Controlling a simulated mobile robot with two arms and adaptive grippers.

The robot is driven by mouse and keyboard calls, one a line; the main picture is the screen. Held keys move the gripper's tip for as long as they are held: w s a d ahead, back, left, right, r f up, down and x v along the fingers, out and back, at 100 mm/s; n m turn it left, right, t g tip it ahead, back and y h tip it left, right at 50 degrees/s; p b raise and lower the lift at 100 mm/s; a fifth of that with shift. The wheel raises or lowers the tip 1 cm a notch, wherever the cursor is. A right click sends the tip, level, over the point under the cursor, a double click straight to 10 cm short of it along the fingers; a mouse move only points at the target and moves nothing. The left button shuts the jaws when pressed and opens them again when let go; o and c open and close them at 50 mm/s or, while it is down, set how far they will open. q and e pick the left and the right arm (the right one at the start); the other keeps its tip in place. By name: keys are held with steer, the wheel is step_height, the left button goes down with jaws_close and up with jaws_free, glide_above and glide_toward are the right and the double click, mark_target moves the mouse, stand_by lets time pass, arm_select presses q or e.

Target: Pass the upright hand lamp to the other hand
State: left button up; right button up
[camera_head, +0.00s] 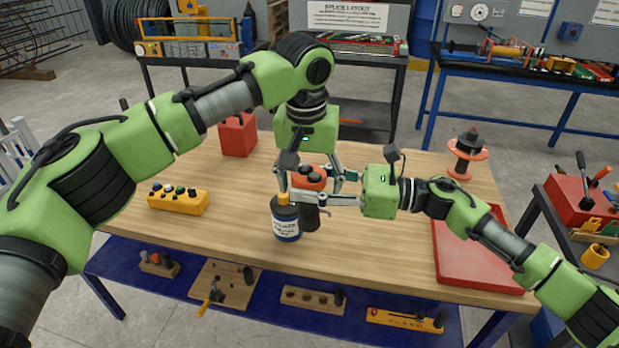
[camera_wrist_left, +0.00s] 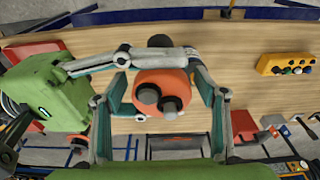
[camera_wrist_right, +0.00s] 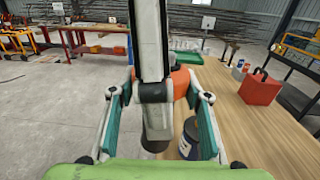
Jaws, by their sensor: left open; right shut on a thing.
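The hand lamp has an orange head (camera_head: 312,181) with dark knobs and a black lower body (camera_head: 311,217). It is upright at the middle of the table. My right gripper (camera_head: 309,198) comes from the right and is shut on the lamp. My left gripper (camera_head: 308,178) points down from above, open, with its fingers on either side of the orange head. The left wrist view shows the head (camera_wrist_left: 163,92) between these fingers, apparently not gripped by them. In the right wrist view, a left finger hides much of the orange head (camera_wrist_right: 181,82). I cannot tell whether the lamp's base touches the table.
A dark blue bottle (camera_head: 286,222) with an orange cap stands close to the lamp, front left. A yellow button box (camera_head: 178,199), red box (camera_head: 238,135), red tray (camera_head: 470,252) and cable spool (camera_head: 467,155) are on the wooden table. The table's front left is clear.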

steer(key=shift+r, duration=0.1)
arm_select(q)
steer(key=c, duration=1.4)
steer(key=shift+c, duration=0.2)
arm_select(e)
steer(key=o, duration=1.4)
